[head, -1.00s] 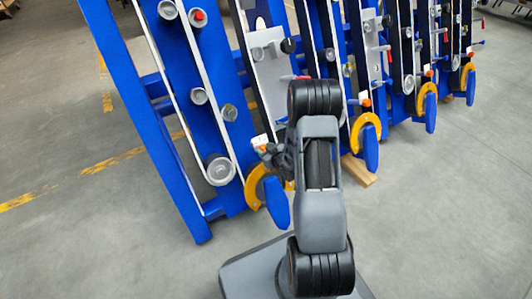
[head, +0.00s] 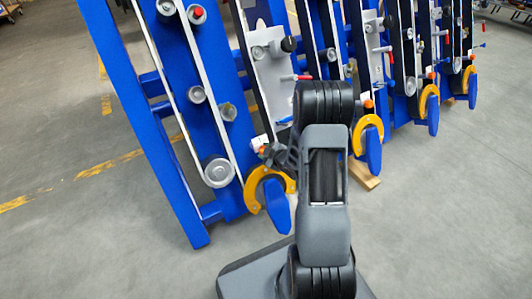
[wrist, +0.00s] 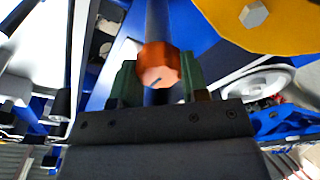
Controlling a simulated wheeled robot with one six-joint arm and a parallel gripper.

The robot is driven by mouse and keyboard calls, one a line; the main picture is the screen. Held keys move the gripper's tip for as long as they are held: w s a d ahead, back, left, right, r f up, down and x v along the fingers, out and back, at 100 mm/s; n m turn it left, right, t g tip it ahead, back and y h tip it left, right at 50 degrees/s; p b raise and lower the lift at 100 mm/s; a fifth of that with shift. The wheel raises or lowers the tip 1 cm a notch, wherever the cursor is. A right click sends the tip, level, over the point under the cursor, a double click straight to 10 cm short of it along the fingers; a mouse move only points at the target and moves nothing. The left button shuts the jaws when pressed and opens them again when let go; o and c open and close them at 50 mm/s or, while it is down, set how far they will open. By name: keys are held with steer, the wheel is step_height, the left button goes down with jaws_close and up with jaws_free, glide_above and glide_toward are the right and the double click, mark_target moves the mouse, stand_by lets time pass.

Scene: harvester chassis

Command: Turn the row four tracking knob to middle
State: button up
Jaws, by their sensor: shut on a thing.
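The tracking knob is an orange, faceted knob (wrist: 160,65) on a grey shaft. In the wrist view it sits between the two dark green fingers of my gripper (wrist: 161,82), which is shut on it. A short dark slanted mark shows on the knob's face. In the head view my gripper (head: 272,154) is at the lower end of the nearest row unit, just above a yellow hook-shaped part. Only a little of the orange knob (head: 258,143) shows there, the rest being hidden by the gripper. I cannot read the knob's setting.
The yellow hook (head: 251,190) with a blue tip (head: 277,207) is close below my gripper. Blue row units with rollers (head: 219,172) and belts stand in a line going right. Similar orange knobs sit on the other units. The grey floor (head: 430,220) in front is clear.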

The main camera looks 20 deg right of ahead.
steer(key=shift+a, duration=0.1)
stand_by(0.3)
steer(key=o, duration=0.9)
steer(key=shift+o, duration=0.2)
steer(key=p+v, duration=0.5)
steer(key=v, duration=0.9)
steer(key=shift+w+r, duration=0.1)
steer(key=shift+w, duration=0.05)
